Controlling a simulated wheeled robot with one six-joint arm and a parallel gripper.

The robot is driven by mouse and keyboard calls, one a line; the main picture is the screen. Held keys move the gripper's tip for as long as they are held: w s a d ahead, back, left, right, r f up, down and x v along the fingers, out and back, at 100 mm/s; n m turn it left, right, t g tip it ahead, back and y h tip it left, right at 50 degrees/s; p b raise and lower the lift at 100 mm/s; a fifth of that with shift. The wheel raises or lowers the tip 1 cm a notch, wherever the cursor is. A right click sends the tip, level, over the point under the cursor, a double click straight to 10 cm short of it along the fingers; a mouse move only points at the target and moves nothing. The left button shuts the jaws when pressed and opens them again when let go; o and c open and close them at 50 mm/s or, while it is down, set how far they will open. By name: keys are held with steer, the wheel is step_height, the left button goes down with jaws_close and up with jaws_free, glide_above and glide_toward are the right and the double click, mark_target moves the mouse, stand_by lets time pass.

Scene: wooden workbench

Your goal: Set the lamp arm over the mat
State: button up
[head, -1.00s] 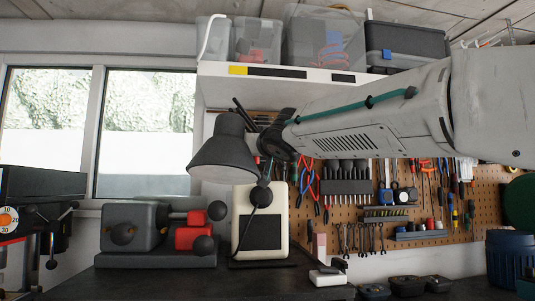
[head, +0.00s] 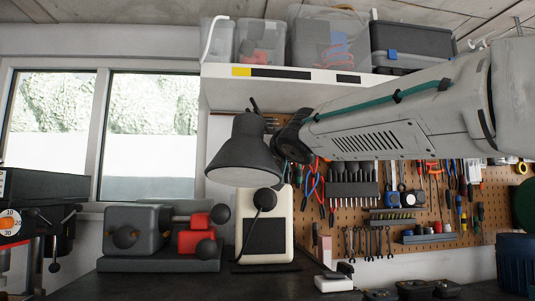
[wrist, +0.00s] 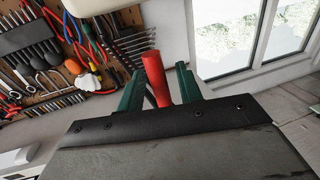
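The dark grey desk lamp shows in the head view, its cone-shaped shade (head: 245,160) facing down beside the end of my arm. My gripper is hidden behind the shade and my wrist in the head view. In the wrist view my gripper (wrist: 158,84) has two green fingers standing apart. A red bar (wrist: 154,76) stands between them, with a gap showing on each side; whether it belongs to the lamp I cannot tell. The lamp's arm is mostly hidden. I cannot make out a mat.
A grey and red vise (head: 137,232) and a cream panel (head: 280,225) stand on the dark bench (head: 180,287), below the shade. A shelf (head: 300,75) with bins hangs above. The tool pegboard (head: 435,215) is behind my arm.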

steer(key=v, duration=0.7)
steer(key=shift+s, duration=0.4)
